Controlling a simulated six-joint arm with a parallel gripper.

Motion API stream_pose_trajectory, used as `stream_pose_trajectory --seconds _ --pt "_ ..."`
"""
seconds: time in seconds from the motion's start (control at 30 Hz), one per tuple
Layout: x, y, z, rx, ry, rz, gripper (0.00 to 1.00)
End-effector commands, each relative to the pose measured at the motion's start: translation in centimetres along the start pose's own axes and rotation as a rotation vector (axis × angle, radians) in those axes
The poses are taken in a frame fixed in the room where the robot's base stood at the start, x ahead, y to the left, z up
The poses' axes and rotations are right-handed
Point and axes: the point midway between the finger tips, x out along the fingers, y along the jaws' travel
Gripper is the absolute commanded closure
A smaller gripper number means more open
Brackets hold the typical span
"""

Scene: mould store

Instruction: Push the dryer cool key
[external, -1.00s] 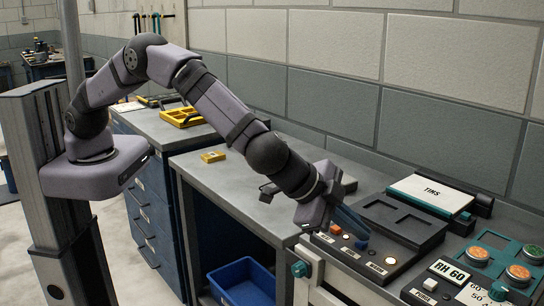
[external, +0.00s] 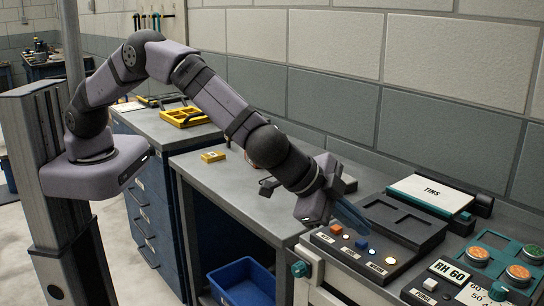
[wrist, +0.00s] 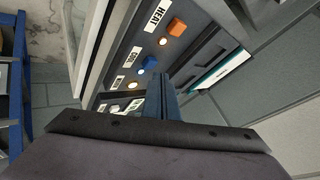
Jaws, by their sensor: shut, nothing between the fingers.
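The cool key is a small blue block (external: 361,244) on the sloped front of the dark dryer panel. It sits in the middle of the row, behind the COOL label (external: 350,253), and also shows in the wrist view (wrist: 149,62). My gripper (external: 366,230) is shut and empty, its blue fingers just above and behind the blue key, seemingly apart from it. In the wrist view the fingertips (wrist: 155,78) end close beside the blue key. An orange key (external: 336,229) at the HEAT label (wrist: 155,16) and a pale key (external: 390,260) flank it.
Small round lamps glow beside the keys, one near the orange key (wrist: 163,41). A dark tray with square recesses (external: 403,218) lies behind the panel. A white box marked TINS (external: 432,192) stands further back. An RH 60 unit (external: 448,272) is at the right.

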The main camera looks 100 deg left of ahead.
Motion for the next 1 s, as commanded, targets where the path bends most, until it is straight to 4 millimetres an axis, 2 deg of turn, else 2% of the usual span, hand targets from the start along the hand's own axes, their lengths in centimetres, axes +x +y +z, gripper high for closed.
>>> stream_pose_trajectory --seconds 0.47,1.0 --pt "-0.4 -0.3 -0.3 0.0 0.001 0.0 1.0" --pt "-3.5 -2.6 -2.6 0.0 0.002 0.0 1.0"
